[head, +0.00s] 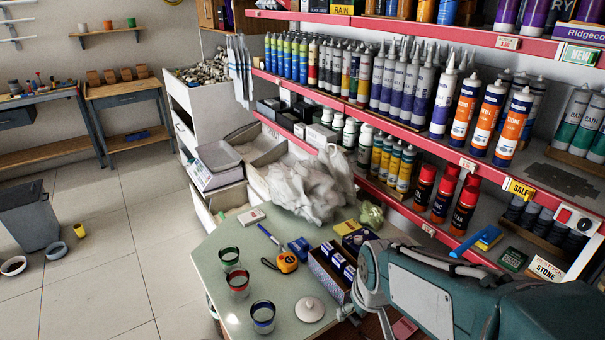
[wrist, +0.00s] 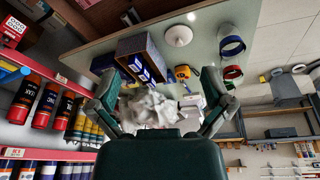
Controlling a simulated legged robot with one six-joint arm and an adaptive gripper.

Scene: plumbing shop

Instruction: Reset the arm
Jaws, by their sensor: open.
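My arm (head: 440,285) reaches in from the lower right in the head view, over the right side of the light green table (head: 215,270). A crumpled white plastic bag (wrist: 150,108) shows in the gap beyond the palm, apart from the fingers. The fingertips are hard to make out in the head view.
Three glasses with coloured rims (head: 238,284), an orange tape measure (head: 288,262) and a white disc-shaped piece (head: 310,310) are on the table. Red-edged shelves (head: 400,205) packed with tubes and spray cans stand close on the right. Open tiled floor (head: 110,240) lies to the left.

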